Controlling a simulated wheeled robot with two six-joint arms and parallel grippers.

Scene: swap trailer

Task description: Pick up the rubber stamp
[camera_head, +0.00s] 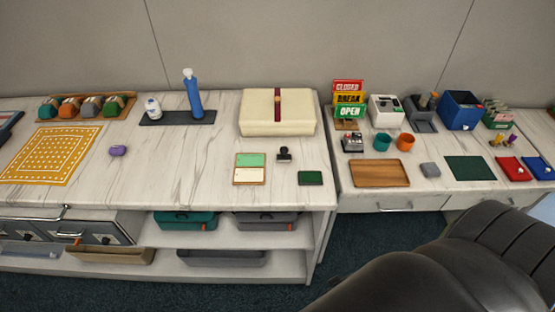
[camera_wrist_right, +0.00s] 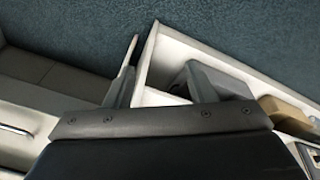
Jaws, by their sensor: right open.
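The rubber stamp (camera_head: 284,154) is small and black, with an upright handle. It stands on the marble-patterned counter (camera_head: 200,165), right of a green card and a cream card and behind the dark green ink pad (camera_head: 311,178). Nothing touches it. In the right wrist view, my right gripper (camera_wrist_right: 160,76) is open and empty, its two grey fingers spread wide, with shelving and dark carpet beyond. The stamp does not show in that view. My right arm is at the lower right of the head view. My left gripper is not in view.
A cream box (camera_head: 278,113) with a dark red band stands behind the stamp. A green card (camera_head: 250,160) lies close left. The counter's front edge is bare.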

